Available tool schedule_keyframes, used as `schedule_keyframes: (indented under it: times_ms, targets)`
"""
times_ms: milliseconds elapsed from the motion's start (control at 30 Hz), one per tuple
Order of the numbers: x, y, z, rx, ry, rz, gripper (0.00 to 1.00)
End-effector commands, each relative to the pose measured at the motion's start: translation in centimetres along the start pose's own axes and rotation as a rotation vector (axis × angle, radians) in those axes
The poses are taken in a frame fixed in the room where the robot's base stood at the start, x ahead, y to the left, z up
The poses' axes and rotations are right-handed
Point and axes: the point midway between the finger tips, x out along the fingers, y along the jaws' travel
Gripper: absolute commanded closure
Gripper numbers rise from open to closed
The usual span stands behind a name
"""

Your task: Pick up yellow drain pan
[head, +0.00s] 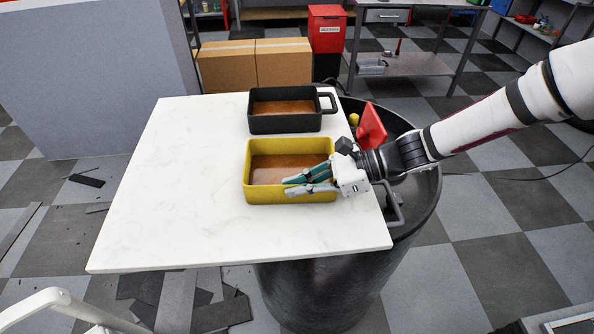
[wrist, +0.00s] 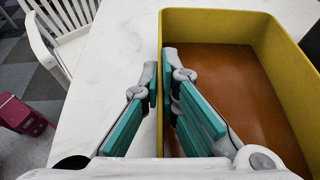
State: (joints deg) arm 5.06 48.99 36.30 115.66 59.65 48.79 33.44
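The yellow drain pan (head: 290,197) sits on the white tabletop, in front of a similar black pan. It is a deep rectangular pan with a brown bottom; it also shows in the wrist view (wrist: 215,20). My gripper (head: 287,187) reaches in from the right over its near wall. In the wrist view my gripper (wrist: 160,78) has one teal-padded finger inside the pan and one outside, with the yellow wall between them. The fingertips are close together and look pressed on the wall. The pan looks level, and I see no clear gap under it.
The black pan (head: 285,124) with brown bottom stands close behind. The left half of the tabletop is clear. A white chair (wrist: 55,35) stands beyond the table.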

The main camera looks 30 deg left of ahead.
Motion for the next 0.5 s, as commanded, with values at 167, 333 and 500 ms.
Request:
schedule_keyframes:
  times_ms: [167,333,500]
  targets:
    - [-0.02,-0.02,0.07,-0.001,-0.001,0.0,1.0]
    - [-0.03,-0.02,0.09,-0.001,-0.001,0.0,1.0]
    - [-0.15,-0.03,0.38,-0.002,-0.001,0.0,1.0]
